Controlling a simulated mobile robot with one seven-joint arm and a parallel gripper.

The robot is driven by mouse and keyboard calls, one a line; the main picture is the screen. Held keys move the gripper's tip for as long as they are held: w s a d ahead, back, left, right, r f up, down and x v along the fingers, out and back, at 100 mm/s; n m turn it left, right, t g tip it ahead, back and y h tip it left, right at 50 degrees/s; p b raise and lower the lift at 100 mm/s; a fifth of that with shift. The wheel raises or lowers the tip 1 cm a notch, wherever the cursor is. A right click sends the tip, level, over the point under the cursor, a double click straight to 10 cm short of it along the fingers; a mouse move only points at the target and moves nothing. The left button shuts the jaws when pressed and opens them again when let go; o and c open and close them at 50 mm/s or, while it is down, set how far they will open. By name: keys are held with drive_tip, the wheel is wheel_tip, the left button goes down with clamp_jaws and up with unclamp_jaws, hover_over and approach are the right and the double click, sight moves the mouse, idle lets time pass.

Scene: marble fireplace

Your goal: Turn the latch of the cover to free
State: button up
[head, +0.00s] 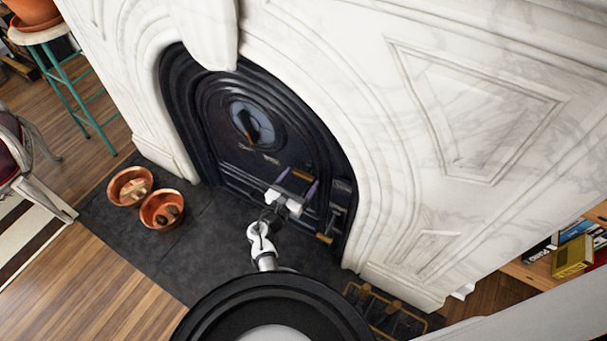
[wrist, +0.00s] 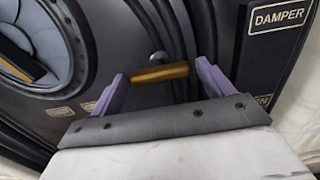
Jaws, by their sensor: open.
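The black arched cover (head: 226,98) fills the fireplace opening. A brass latch handle (wrist: 160,73) on a dark stem lies nearly level in the wrist view. It also shows in the head view (head: 302,174), low on the cover's right side. My gripper (wrist: 160,86) is open, with one purple finger on each side of the handle's ends. Small gaps seem to remain between fingers and brass. In the head view my gripper (head: 298,183) is in front of the cover's lower right. Contact with the cover cannot be told.
A round dial (wrist: 40,45) with its own handle is left of the latch. A DAMPER label (wrist: 280,17) is at the right. Another brass handle (head: 325,238) sits lower right. Copper bowls (head: 161,208) stand on the dark hearth (head: 195,250); a brass rack (head: 385,310) lies at the right.

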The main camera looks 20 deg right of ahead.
drive_tip(key=shift+x, duration=1.35)
drive_tip(key=shift+c, duration=0.4)
drive_tip(key=c, duration=1)
